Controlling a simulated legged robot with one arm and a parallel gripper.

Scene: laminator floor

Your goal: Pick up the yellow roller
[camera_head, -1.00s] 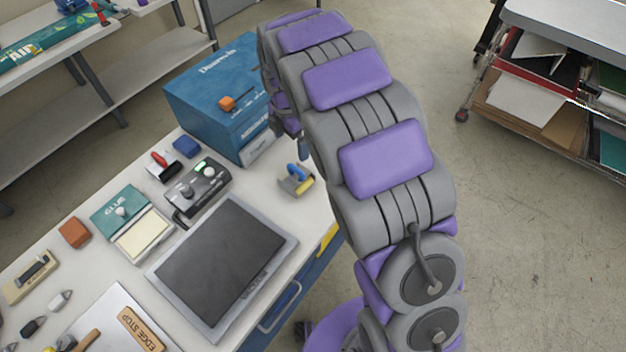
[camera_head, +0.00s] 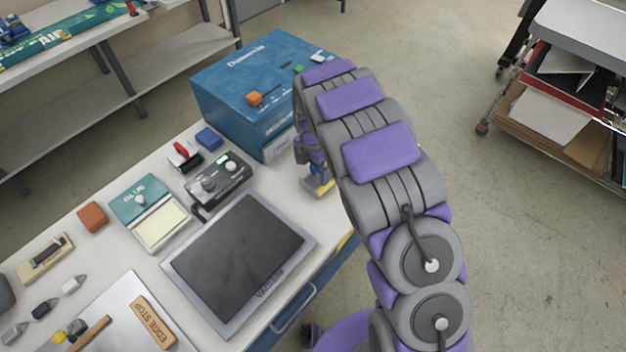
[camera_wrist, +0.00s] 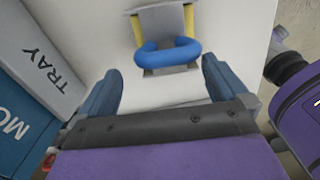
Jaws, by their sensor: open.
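The yellow roller (camera_head: 322,189) stands on the white bench top near its right edge, partly hidden behind my arm and gripper in the head view. In the wrist view the yellow roller (camera_wrist: 167,52) shows a rounded blue handle, a grey frame and yellow along its sides. My gripper (camera_wrist: 160,76) is open and empty, with one blue-grey finger to each side of the handle in the picture. The handle appears just beyond the fingertips, apart from both. In the head view my gripper (camera_head: 310,155) is close to the roller, beside the blue machine.
A blue machine (camera_head: 222,95) stands behind the roller. A dark vacuum plate (camera_head: 238,256), a control box (camera_head: 219,180), a red-handled roller (camera_head: 184,155) and a glue pad (camera_head: 151,211) lie to the left. The bench between roller and plate is clear.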

